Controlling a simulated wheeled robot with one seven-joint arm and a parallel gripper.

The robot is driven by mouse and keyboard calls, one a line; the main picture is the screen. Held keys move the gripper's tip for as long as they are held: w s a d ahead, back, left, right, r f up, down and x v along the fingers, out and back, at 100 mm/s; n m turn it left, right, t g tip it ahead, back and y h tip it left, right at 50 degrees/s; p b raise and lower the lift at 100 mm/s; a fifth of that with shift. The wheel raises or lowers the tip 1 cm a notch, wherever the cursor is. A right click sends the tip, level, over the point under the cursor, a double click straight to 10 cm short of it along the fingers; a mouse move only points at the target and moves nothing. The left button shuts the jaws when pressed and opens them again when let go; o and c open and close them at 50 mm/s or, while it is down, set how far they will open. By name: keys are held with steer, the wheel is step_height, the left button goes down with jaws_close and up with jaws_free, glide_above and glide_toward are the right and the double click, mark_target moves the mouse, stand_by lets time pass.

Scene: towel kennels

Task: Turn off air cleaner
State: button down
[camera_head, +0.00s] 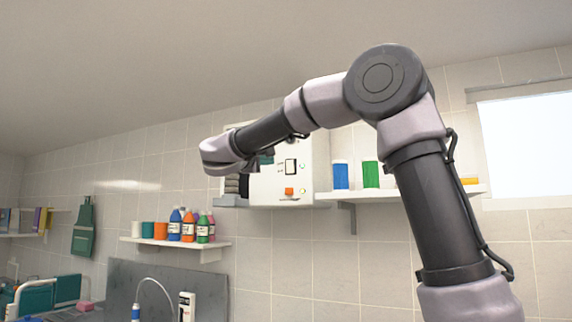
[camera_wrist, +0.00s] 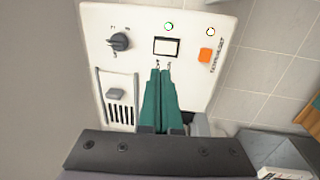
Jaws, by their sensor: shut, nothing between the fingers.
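The air cleaner is a white box (camera_head: 268,188) mounted on the tiled wall in the head view, partly hidden by my arm. In the wrist view its white front panel (camera_wrist: 143,60) carries a black dial (camera_wrist: 120,41), a small display (camera_wrist: 167,47), an orange switch (camera_wrist: 205,55), two small round lights and a grey slider or catch (camera_wrist: 116,94) above dark vent slots. My gripper (camera_wrist: 161,72) has green fingers that are shut and empty. The tips appear over the panel just below the display, left of and lower than the orange switch. I cannot tell whether they touch the panel.
A shelf (camera_head: 408,194) with blue and green containers extends right of the air cleaner. A lower shelf (camera_head: 180,243) with several coloured bottles is at left. A grey panel and a hose stand below. A bright window is at far right.

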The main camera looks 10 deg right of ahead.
mark_target(290, 163)
steer(key=x, duration=1.3)
steer(key=shift+w+d, duration=0.15)
steer(key=shift+r, duration=0.1)
steer(key=shift+w+d+r, duration=0.1)
steer(key=shift+w+d, duration=0.1)
steer(key=shift+s, duration=0.1)
